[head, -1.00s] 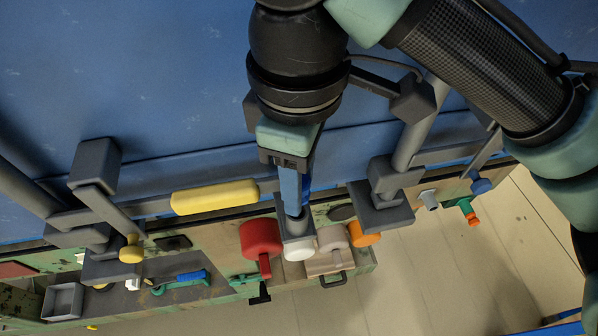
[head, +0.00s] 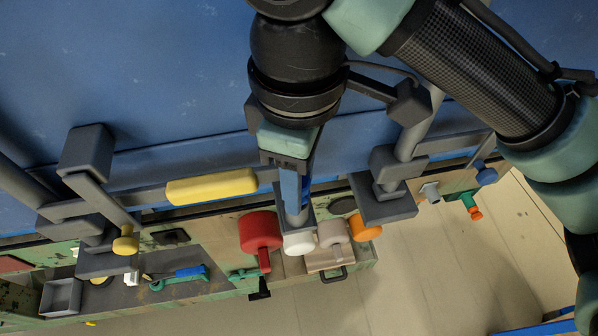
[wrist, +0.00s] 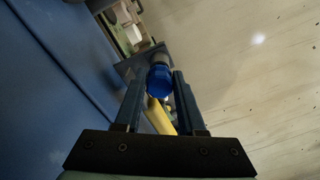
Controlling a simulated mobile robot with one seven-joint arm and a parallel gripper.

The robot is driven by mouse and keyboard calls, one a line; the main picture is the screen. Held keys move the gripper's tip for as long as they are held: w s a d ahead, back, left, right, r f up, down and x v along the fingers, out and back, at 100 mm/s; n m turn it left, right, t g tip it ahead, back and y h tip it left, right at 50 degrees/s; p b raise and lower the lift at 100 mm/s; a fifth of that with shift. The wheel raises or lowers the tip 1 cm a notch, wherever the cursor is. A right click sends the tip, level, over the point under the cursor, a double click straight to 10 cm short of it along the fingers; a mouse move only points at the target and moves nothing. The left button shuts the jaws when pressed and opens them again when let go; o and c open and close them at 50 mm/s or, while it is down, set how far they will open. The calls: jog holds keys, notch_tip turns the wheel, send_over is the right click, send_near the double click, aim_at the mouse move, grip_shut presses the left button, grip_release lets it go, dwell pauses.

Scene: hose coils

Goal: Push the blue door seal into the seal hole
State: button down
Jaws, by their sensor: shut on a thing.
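The blue door seal (wrist: 159,80) shows in the wrist view as a bright blue rounded piece between the fingertips of my gripper (wrist: 158,82). In the head view only a thin blue strip of the seal (head: 306,188) shows beside the fingers of my gripper (head: 292,200). My gripper is shut on the seal and points down at a grey bracket (head: 309,211) on the door's lower edge. A grey cylinder is in line with the seal there. The seal hole's opening is hidden, so I cannot tell how deep the seal is.
A yellow handle (head: 212,186) is left of my gripper on the blue door (head: 190,80). Grey latch brackets (head: 385,205) stand on both sides. A bench (head: 205,240) below holds a red mug-like piece (head: 260,232), a white knob (head: 299,243) and an orange piece (head: 367,227).

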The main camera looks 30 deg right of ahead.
jog(key=shift+f+b, duration=0.5)
jog(key=shift+f, duration=0.3)
jog(key=shift+c, duration=2.1)
grip_release()
jog(key=shift+r, duration=0.1)
jog(key=shift+o, duration=0.2)
jog(key=shift+o, duration=1.2)
jog(key=shift+r+p, duration=0.1)
jog(key=shift+p, duration=0.25)
jog(key=shift+o, duration=0.7)
